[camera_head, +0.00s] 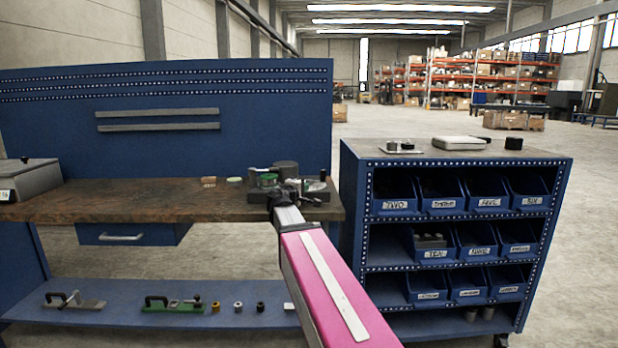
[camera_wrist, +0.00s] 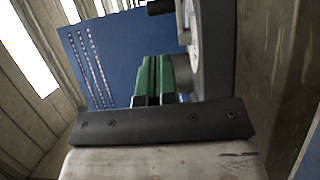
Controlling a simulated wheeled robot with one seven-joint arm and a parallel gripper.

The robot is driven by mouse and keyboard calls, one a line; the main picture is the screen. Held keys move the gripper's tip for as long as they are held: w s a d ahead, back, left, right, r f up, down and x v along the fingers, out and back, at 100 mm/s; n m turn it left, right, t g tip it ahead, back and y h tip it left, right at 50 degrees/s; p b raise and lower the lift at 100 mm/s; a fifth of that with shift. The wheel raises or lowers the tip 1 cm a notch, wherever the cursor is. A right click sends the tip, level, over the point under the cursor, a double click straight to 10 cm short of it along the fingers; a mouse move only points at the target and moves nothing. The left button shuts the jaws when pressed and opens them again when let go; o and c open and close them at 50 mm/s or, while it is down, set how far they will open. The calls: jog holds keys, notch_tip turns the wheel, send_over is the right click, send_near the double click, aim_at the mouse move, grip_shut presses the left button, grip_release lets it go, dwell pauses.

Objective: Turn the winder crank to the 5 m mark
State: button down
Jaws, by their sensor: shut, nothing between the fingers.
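The winder stands at the right end of the wooden bench, with a dark drum (camera_head: 287,168) and a dark base partly hidden by my arm. In the wrist view its dark grey body (camera_wrist: 213,60) fills the right of centre, with a pale round face (camera_wrist: 194,50) seen edge-on and a dark crank-like grip (camera_wrist: 160,7) at the top edge. My gripper's green fingers (camera_wrist: 154,64) are together and empty, close beside the winder body and apart from the grip. In the head view my gripper (camera_head: 268,181) is small among the winder parts. The 5 m mark cannot be made out.
The bench top (camera_head: 130,200) holds a grey case (camera_head: 28,180) at left and small pieces near the winder. A blue back panel (camera_head: 170,90) rises behind. The lower shelf (camera_head: 120,318) carries clamps and small cylinders. A blue bin cabinet (camera_head: 455,240) stands at right.

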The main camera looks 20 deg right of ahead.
aim_at(322, 175)
jog(key=x, duration=1.4)
jog(key=shift+a+r, duration=0.1)
jog(key=shift+a, duration=0.05)
